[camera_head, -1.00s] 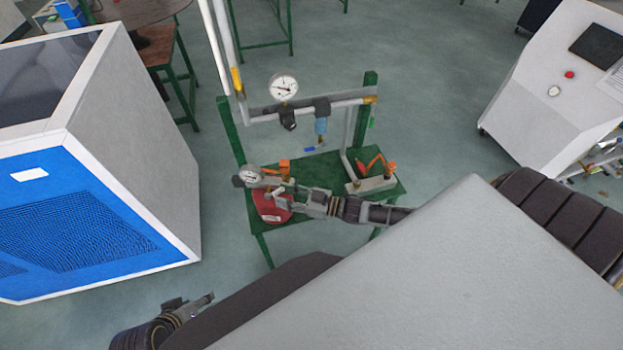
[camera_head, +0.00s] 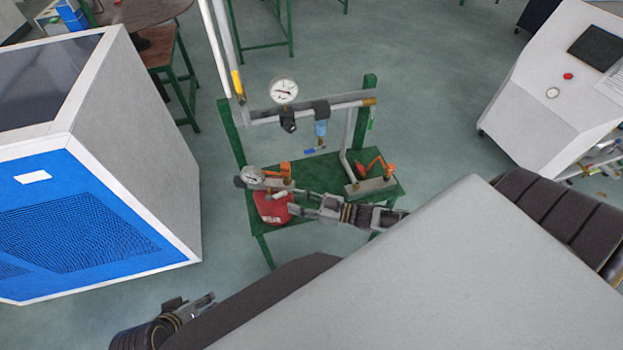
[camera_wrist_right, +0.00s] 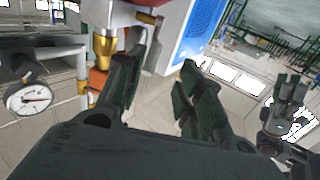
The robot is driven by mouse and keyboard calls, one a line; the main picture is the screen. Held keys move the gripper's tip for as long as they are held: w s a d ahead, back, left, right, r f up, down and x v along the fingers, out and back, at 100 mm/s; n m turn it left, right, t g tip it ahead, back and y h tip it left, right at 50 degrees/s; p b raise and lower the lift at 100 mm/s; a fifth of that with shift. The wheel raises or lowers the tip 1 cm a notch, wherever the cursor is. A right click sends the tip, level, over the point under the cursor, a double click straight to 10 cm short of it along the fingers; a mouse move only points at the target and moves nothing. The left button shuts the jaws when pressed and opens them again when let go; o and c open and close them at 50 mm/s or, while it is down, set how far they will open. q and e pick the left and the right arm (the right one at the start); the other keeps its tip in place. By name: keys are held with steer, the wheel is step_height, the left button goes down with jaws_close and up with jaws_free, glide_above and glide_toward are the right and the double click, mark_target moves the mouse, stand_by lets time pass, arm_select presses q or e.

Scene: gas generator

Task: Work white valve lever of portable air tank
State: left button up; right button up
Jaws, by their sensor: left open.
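The red portable air tank (camera_head: 272,207) sits on the left part of the green stand, with a round gauge (camera_head: 251,175) above it. I cannot clearly make out the white valve lever in the head view. My right gripper (camera_head: 293,209) is just right of the tank. In the right wrist view its two dark fingers (camera_wrist_right: 165,78) are apart, with nothing seen gripped between them. My left gripper (camera_head: 208,300) is open and empty at lower left, far from the tank.
The green stand (camera_head: 325,175) carries pipes, a large gauge (camera_head: 284,90) and orange handles (camera_head: 375,163) near the tank. A blue and white cabinet (camera_head: 150,150) stands close on the left. A white console (camera_head: 550,100) is at right. Floor between is clear.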

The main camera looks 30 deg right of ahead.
steer(key=shift+f+p+v, duration=0.25)
steer(key=shift+v, duration=0.8)
steer(key=shift+f+p+v, duration=0.2)
steer(key=shift+p+v, duration=0.05)
steer(key=shift+v, duration=0.85)
steer(key=shift+c, duration=0.2)
